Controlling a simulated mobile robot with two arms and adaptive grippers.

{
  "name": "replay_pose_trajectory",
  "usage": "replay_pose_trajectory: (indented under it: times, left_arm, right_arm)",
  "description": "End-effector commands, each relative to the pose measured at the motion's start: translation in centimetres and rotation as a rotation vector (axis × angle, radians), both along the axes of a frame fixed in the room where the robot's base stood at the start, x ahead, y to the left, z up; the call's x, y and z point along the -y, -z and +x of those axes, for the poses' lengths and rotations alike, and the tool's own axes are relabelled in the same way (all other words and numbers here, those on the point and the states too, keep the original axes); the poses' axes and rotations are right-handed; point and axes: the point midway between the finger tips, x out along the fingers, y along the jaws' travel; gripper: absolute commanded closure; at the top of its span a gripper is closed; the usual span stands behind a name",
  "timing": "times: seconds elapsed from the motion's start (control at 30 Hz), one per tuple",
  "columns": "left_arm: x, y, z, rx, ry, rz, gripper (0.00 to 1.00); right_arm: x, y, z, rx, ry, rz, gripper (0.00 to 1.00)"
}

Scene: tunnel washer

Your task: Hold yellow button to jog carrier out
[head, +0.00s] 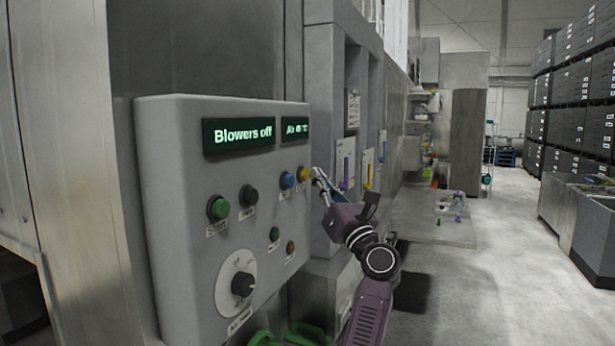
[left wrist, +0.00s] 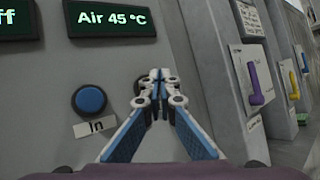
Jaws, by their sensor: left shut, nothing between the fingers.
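The yellow button (head: 303,174) is on the grey control panel (head: 170,200), to the right of a blue button (head: 287,180). My left gripper (head: 316,173) is shut and empty, its fingertips just in front of the yellow button. I cannot tell whether they touch it. In the left wrist view the closed fingertips (left wrist: 158,78) cover the yellow button's place, and only a dark rim shows behind them. The blue button (left wrist: 89,100), labelled "In", is to their left. My right gripper is not in view.
The panel's displays read "Blowers off" (head: 238,135) and "Air 45 °C" (left wrist: 111,17). A green Start button (head: 218,208), a black button (head: 248,195) and a rotary knob (head: 243,284) are further left. Purple (head: 345,172) and yellow (head: 367,176) handles are on the wall to the right. Open floor lies right.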

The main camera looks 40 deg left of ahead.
Motion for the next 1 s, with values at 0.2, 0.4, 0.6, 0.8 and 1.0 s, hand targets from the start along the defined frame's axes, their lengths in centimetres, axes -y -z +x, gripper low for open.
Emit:
replay_pose_trajectory:
  times: [0.2, 0.4, 0.6, 0.8, 1.0]
  left_arm:
    - [-0.2, 0.0, 0.0, 0.000, 0.000, 0.000, 1.00]
    - [-0.4, 0.0, -0.1, 0.001, -0.001, 0.000, 1.00]
    - [-0.6, 0.0, -0.2, 0.001, -0.001, 0.000, 1.00]
    - [-0.9, 0.0, -0.2, 0.001, -0.001, 0.000, 1.00]
    - [-1.1, 0.0, -0.3, 0.001, -0.001, 0.000, 1.00]
  right_arm:
    - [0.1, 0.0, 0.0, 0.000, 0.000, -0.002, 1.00]
    - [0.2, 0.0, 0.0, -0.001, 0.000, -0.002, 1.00]
    - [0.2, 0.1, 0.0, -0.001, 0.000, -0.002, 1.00]
    - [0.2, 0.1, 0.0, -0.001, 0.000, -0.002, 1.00]
    - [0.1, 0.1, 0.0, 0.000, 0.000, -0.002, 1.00]
